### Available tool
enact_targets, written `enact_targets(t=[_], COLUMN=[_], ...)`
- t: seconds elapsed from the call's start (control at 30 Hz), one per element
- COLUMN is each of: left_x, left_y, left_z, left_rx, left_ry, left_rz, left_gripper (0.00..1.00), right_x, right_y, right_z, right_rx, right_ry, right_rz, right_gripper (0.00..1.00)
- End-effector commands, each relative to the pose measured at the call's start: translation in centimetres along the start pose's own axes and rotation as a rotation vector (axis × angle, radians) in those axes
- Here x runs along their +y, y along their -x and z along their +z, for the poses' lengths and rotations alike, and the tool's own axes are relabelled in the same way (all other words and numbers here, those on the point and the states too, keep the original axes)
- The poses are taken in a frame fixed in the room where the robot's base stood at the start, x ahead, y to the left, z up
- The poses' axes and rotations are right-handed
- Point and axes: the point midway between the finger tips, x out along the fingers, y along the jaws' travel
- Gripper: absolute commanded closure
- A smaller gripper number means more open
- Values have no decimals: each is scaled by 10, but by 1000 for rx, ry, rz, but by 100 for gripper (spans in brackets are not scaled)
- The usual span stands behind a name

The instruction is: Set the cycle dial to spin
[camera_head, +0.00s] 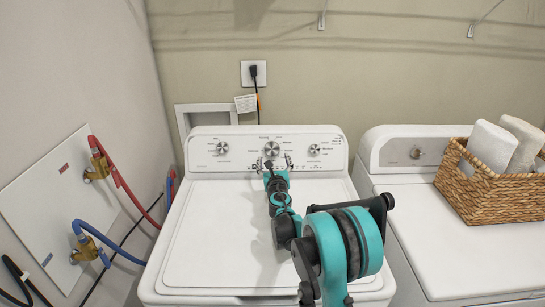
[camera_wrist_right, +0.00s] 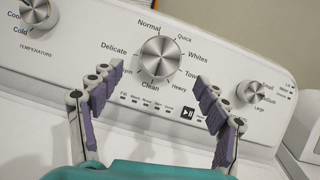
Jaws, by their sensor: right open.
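The cycle dial (camera_head: 272,148) is the large silver knob in the middle of the left machine's control panel. I cannot tell for sure which label the dial points to. My right gripper (camera_head: 271,163) is just in front of the panel; in the wrist view its purple-padded fingers (camera_wrist_right: 150,82) are spread, empty, below and either side of the dial. My left gripper is not in view.
A temperature knob (camera_wrist_right: 38,12) and a smaller load-size knob (camera_wrist_right: 250,92) flank the dial. A start button (camera_wrist_right: 188,113) lies below it. The washer lid (camera_head: 225,235) is bare. A second machine (camera_head: 425,235) at the right carries a wicker basket (camera_head: 490,200) of towels.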

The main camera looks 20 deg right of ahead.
Motion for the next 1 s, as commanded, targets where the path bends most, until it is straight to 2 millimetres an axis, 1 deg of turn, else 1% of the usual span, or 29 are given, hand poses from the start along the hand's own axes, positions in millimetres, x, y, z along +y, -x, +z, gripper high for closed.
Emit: enact_targets(t=[0.03,0.1,0.2,0.3,0.43,0.63,0.67,0.7,0.77,0.8,0.83,0.87,1.0], left_x=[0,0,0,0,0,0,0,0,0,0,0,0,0], left_y=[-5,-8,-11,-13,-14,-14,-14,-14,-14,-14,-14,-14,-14], left_z=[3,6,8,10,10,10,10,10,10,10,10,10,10], left_rx=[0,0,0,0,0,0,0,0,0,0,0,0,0], left_ry=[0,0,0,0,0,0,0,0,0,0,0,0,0], left_rz=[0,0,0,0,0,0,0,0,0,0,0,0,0], left_gripper=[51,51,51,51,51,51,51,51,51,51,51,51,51], right_x=[0,0,0,0,0,0,0,0,0,0,0,0,0], right_y=[-10,-22,-36,-45,-50,-51,-51,-51,-51,-51,-51,-51,-51], right_z=[-3,-3,-2,-2,0,0,0,0,0,0,0,0,0], right_rx=[0,0,0,0,0,0,0,0,0,0,0,0,0], right_ry=[-1,-2,-3,-3,-4,-5,-5,-5,-5,-5,-5,-5,-6], right_rz=[-1,-1,-1,-1,-1,-1,-1,-1,-1,-1,-1,-1,-1], right_gripper=[25,25,25,25,25,25,28,38,54,64,72,75,75])
